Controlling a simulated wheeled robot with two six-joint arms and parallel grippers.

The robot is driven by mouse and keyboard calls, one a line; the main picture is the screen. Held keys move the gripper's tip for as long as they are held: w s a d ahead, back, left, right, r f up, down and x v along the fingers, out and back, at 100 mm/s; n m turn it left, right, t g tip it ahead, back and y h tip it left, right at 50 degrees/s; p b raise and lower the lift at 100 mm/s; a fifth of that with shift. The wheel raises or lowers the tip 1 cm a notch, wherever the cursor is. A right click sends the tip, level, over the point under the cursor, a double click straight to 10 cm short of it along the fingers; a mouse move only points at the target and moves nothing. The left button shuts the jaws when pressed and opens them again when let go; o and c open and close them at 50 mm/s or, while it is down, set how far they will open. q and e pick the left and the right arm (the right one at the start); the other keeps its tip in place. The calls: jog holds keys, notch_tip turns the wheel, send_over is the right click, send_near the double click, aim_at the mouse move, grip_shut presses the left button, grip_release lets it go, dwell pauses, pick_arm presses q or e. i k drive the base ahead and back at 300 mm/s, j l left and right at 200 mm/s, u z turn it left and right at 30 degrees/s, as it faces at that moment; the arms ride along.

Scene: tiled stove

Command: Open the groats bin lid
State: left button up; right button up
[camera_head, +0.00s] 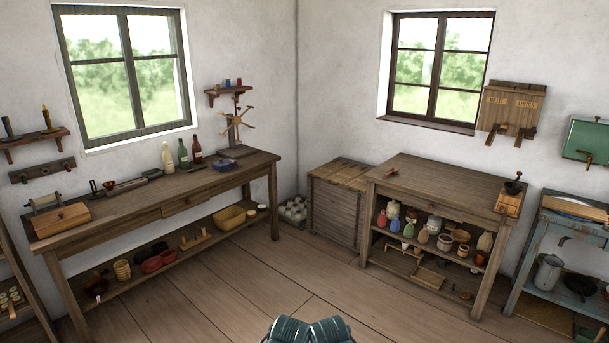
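No bin with a readable groats label shows. A wooden two-part box (511,108) hangs on the right wall beside the window, with small lettering on its front that I cannot read surely and dark brackets or spouts below. A large slatted wooden chest (335,212) stands on the floor in the back corner; its plank top (342,174) looks shut, with small dark fittings on it. I cannot tell which of these is the groats bin. Neither gripper shows; only grey-green parts of mine are at the bottom middle.
A long workbench (160,202) with bottles and tools runs along the left wall. A wooden table (440,189) with jars below stands right of the chest, with a blue-grey stand (568,225) at far right. The floor (235,283) between is clear.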

aim_at(348, 173)
jog(key=i+u, duration=0.2)
jog(key=i, duration=2.2)
jog(key=i+j+z, duration=0.25)
jog(key=i+z, duration=0.25)
jog(key=i, duration=0.25)
jog(key=i+j+z, duration=0.45)
jog(key=i, duration=0.3)
jog(key=i+j+z, duration=0.5)
jog(key=j, duration=0.35)
jog(key=i+l, duration=0.05)
jog(key=i, duration=0.05)
